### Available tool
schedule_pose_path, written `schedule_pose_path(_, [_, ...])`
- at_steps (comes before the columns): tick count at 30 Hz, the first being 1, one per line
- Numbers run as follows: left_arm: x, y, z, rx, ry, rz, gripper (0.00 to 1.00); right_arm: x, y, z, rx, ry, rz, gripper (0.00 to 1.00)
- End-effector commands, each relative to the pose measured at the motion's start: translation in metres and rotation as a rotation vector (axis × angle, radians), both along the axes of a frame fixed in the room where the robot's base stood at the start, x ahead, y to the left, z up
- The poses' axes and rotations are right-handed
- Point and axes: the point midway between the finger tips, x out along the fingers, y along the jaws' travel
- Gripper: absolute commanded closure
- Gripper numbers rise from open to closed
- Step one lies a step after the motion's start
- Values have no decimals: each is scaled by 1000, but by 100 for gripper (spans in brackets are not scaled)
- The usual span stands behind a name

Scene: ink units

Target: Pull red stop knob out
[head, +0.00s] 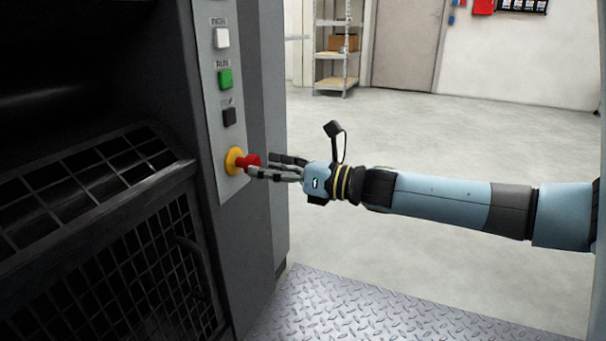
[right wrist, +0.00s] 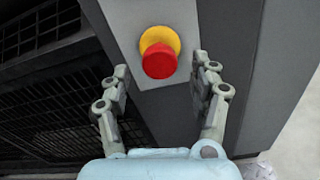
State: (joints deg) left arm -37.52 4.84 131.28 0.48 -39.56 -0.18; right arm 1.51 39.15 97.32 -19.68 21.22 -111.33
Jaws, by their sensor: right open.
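The red stop knob (head: 251,161) sits on a yellow collar (head: 234,161) at the bottom of the grey button panel (head: 232,188). My right gripper (head: 258,166) reaches in from the right, its fingertips close to the knob. In the right wrist view the red knob (right wrist: 159,61) lies ahead between the two open fingers (right wrist: 162,72), with the yellow collar (right wrist: 160,38) behind it. A gap shows between the knob and each finger there. Nothing is held. My left gripper is not in view.
Above the knob are a black button (head: 229,116), a green button (head: 225,78) and a white button (head: 222,38). A dark machine with a mesh guard (head: 120,255) stands at left. Open floor (head: 430,130) lies right, with a tread plate (head: 350,310) below.

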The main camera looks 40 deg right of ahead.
Motion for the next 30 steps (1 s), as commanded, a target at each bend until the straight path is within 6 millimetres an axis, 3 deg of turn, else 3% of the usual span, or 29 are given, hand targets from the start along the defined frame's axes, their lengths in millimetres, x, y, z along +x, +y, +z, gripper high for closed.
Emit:
schedule_pose_path(15, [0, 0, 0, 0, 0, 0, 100, -68, -27, -1, -3, 5, 4, 38])
schedule_pose_path(30, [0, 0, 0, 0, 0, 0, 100, -78, -32, 0, 0, 1, -1, 38])
